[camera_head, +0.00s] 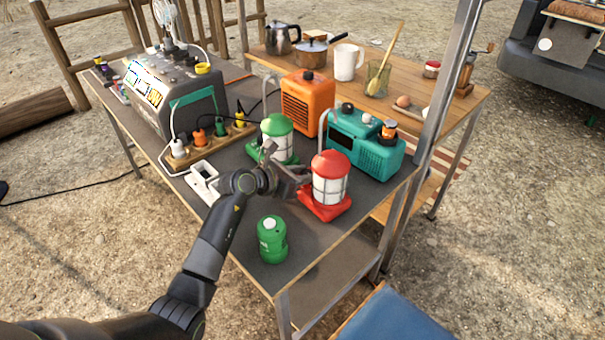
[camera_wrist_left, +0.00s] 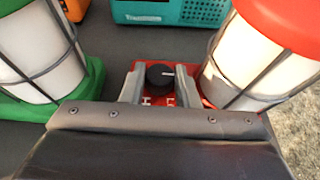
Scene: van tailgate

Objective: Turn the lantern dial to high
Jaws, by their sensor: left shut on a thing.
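The red lantern (camera_head: 330,178) stands upright near the right front part of the grey table; it also shows at the right in the left wrist view (camera_wrist_left: 265,50). Its black dial (camera_wrist_left: 160,75) sits on the red base, with a white mark pointing right in that view and partly hidden white letters below it. My left gripper (camera_head: 290,182) reaches the lantern's left side. In the left wrist view, its two grey fingers (camera_wrist_left: 159,86) are closed around the dial, one on each side. The dial is hidden in the head view. My right gripper is not in view.
A teal radio (camera_head: 375,155) and an orange heater (camera_head: 308,103) are behind. A green canister (camera_head: 271,240) stands at the front. A metal post (camera_head: 440,90) rises at the right.

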